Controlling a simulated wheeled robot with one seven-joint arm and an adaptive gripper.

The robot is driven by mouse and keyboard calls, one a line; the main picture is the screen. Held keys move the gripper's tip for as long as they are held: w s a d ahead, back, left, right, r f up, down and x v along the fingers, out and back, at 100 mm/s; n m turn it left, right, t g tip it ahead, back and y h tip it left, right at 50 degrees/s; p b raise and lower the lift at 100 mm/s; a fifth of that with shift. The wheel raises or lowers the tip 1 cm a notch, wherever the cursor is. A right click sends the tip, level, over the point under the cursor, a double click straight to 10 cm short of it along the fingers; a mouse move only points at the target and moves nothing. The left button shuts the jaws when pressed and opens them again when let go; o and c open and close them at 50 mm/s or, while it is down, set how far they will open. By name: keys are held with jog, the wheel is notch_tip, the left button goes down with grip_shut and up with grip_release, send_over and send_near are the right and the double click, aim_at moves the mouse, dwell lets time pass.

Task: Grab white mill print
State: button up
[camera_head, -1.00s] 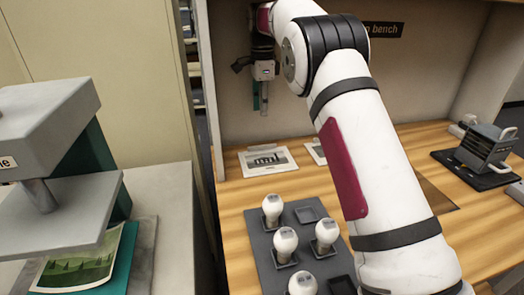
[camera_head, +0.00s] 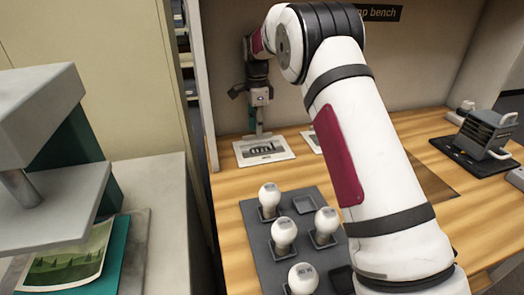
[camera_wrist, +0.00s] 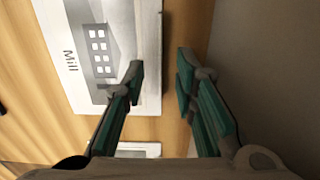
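The white mill print (camera_head: 264,151) lies flat on the wooden bench near its back left. In the wrist view the print (camera_wrist: 72,92) shows a grey building picture and the word "Mill". My gripper (camera_head: 259,133) points down at the print's back edge. In the wrist view my gripper (camera_wrist: 161,75) is open and empty. One finger overlaps the print; the other is beyond its edge, on the wall side. I cannot tell whether the fingertips touch the print or the bench.
A second print (camera_head: 314,141) lies close to the right, partly behind my arm. A grey tray (camera_head: 249,208) with white bulbs stands in front. The bench's back wall (camera_wrist: 255,65) is close to one finger. A grey press (camera_head: 40,210) is at the left.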

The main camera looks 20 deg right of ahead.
notch_tip(320, 180, down, 2)
jog(key=shift+f, duration=0.1)
grip_shut()
dwell(0.4)
